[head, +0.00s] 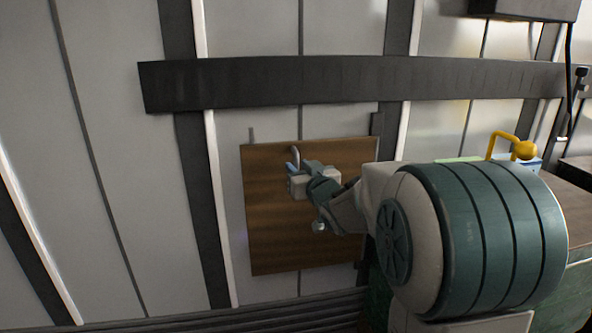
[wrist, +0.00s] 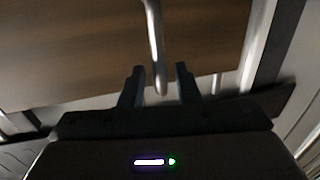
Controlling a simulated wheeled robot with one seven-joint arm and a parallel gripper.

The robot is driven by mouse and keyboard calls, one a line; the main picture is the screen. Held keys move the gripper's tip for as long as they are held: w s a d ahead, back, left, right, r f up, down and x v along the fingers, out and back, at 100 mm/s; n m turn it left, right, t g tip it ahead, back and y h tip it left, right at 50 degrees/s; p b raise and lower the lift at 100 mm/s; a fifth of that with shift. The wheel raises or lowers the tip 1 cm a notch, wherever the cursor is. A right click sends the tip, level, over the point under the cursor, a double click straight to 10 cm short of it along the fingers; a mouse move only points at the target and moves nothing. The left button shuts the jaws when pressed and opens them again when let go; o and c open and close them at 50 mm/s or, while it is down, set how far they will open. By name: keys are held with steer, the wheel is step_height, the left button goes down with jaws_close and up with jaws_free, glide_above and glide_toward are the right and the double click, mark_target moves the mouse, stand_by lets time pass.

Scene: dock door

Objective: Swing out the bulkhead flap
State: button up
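The bulkhead flap (head: 275,235) is a brown wooden panel against the pale wall. I cannot tell whether it stands slightly ajar. It also fills the upper part of the wrist view (wrist: 80,45). A thin metal handle (head: 295,154) shows near its upper middle in the head view. In the wrist view the handle (wrist: 155,45) reaches down between my fingertips. My gripper (head: 292,174) is in front of the flap and hides part of it. In the wrist view my gripper (wrist: 158,72) is open, with a gap between the handle and each finger.
A dark horizontal rail (head: 270,82) crosses the wall above the flap. Dark vertical posts (head: 203,210) flank the area. A yellow bent bar with a round end (head: 522,150) stands at right, behind my arm. Open wall lies left of the flap.

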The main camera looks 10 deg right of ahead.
steer(key=shift+w+a, duration=0.2)
steer(key=shift+w, duration=0.8)
jaws_close()
steer(key=shift+s, duration=0.15)
